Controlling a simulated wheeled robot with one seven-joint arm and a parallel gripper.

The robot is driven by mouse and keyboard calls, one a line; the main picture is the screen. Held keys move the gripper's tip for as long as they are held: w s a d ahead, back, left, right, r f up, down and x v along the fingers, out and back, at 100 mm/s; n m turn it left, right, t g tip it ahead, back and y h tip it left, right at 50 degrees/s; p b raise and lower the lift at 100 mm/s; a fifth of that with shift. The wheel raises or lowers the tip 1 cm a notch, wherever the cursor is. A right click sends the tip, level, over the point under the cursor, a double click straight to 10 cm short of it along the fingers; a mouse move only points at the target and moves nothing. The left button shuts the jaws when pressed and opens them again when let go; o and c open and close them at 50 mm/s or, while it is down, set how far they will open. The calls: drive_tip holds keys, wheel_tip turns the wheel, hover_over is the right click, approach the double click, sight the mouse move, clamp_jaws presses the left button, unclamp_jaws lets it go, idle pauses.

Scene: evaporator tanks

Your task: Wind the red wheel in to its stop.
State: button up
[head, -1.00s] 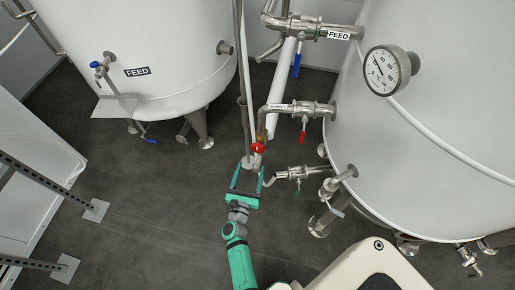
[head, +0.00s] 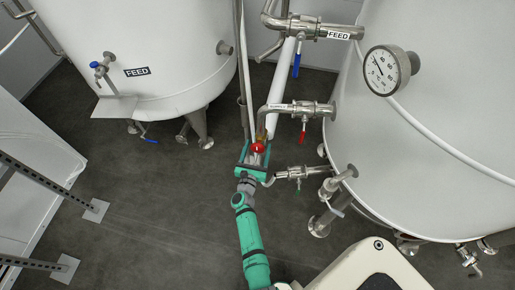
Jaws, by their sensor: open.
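The red wheel (head: 258,148) is small and sits on the pipework between the two tanks, in the middle of the head view. My gripper (head: 257,146) is teal and open, with its two fingers reaching up on either side of the red wheel. I cannot tell whether the fingers touch the wheel. The wheel's stem and the fitting behind it are mostly hidden by the gripper and the pipes.
Vertical pipes (head: 240,70) rise just behind the wheel. A valve with a red lever (head: 302,136) and a lower valve (head: 295,173) stand close on the right. The feed tank (head: 150,50) is at left, a large tank (head: 430,140) at right.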

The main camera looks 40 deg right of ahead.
drive_tip(key=c, duration=1)
drive_tip(key=shift+c, duration=0.2)
